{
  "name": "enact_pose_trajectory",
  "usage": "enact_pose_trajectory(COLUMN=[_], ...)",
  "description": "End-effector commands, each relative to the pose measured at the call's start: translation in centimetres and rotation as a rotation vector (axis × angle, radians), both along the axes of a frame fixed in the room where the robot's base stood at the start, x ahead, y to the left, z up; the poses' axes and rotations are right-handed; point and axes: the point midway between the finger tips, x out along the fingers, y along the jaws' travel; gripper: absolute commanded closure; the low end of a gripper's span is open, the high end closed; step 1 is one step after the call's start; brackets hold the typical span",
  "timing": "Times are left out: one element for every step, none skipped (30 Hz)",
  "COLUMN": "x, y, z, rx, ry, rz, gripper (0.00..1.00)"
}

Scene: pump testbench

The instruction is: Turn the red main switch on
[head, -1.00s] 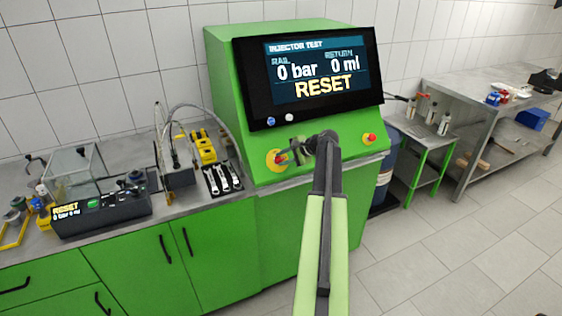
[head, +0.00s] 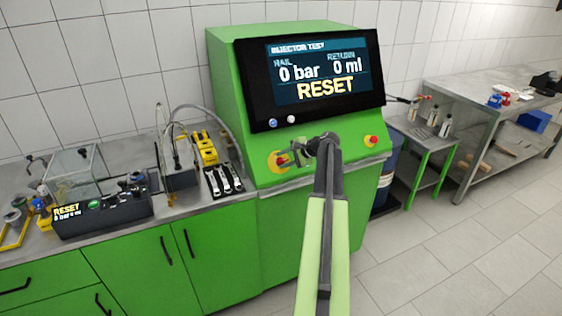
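The red main switch (head: 281,160) sits on a yellow round plate at the left of the green test bench's (head: 226,95) sloped front panel. My gripper (head: 294,154) is at the switch, reaching in from the right, and its fingers partly cover it. The fingers are small and dark here, so I cannot tell whether they are open or closed on the knob. The switch's exact angle is too small to read. The black screen (head: 320,72) above shows "INJECTOR TEST", 0 bar, 0 ml and "RESET".
Wrenches (head: 223,180) and a small tester (head: 102,212) are on the left counter. Open floor lies to the right.

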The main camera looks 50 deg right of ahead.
Motion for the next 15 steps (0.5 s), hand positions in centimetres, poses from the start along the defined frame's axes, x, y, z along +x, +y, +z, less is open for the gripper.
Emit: enact_pose_trajectory(x=[0.0, 0.0, -0.1, -0.1, -0.1, -0.2, -0.4, -0.6, -1.0, -1.4, -1.9, -2.7, -3.4, -4.0, -4.9], y=[0.0, 0.0, 0.0, 0.0, -0.1, -0.1, -0.1, -0.1, -0.2, -0.2, -0.3, -0.4, -0.5, -0.6, -0.8], z=[0.0, 0.0, 0.0, 0.0, 0.0, 0.2, 0.4, 0.6, 1.1, 1.6, 2.1, 2.8, 3.4, 4.0, 4.8], rx=[-0.001, -0.001, -0.001, -0.001, -0.001, -0.001, 0.000, 0.000, 0.000, 0.000, 0.000, 0.001, 0.001, 0.000, 0.000], ry=[0.000, 0.000, 0.000, 0.000, 0.000, 0.000, 0.000, 0.001, 0.001, 0.001, 0.001, 0.001, 0.001, 0.001, 0.001], rz=[-0.001, -0.001, -0.001, -0.001, -0.001, -0.001, -0.001, -0.002, -0.002, -0.002, -0.003, -0.003, -0.003, -0.003, -0.003], gripper=[0.65, 0.65, 0.65, 0.65, 0.65, 0.65, 0.65, 0.65, 0.65, 0.65, 0.65, 0.65, 0.65, 0.65, 0.65])
